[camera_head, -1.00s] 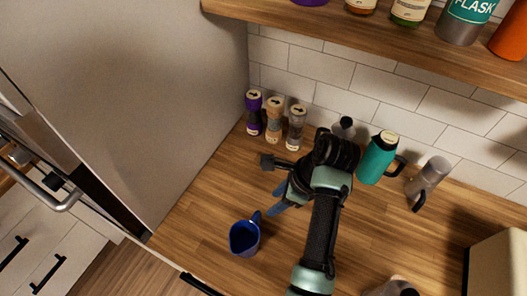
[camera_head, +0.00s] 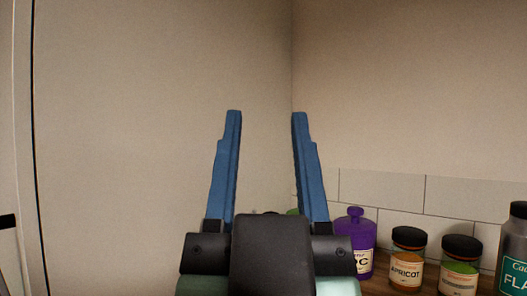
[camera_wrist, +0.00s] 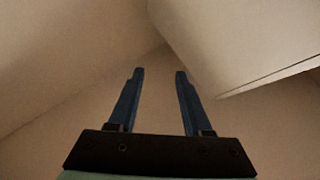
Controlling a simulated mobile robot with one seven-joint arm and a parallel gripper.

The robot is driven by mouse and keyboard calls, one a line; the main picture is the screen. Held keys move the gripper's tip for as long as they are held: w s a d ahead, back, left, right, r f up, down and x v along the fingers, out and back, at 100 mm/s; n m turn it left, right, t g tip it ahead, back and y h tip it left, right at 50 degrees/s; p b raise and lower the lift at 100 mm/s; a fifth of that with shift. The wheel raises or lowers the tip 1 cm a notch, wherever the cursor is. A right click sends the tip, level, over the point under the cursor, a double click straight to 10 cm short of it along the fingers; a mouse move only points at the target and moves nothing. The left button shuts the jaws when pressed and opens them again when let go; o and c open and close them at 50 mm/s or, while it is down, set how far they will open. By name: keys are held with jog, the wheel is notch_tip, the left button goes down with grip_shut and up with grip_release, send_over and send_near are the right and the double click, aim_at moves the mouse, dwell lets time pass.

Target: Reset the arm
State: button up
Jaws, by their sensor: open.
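My gripper (camera_head: 266,115) is raised in front of the head camera, its two blue fingers pointing up and spread wide apart. Nothing is between the fingers. In the wrist view my gripper (camera_wrist: 158,73) is also open and empty, with plain beige surfaces beyond it.
A tall pale cabinet side (camera_head: 150,100) fills the left. White tiles (camera_head: 380,190) line the wall behind.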

jog(key=shift+s+a+r+n+t, duration=0.1)
jog(key=shift+s+r+n+t, duration=0.2)
jog(key=shift+s+r, duration=0.3)
jog(key=shift+s+f, duration=0.1)
jog(key=shift+f, duration=0.1)
notch_tip(320, 180, down, 5)
jog(key=b, duration=0.4)
jog(key=shift+r+b, duration=0.1)
jog(key=shift+b, duration=0.3)
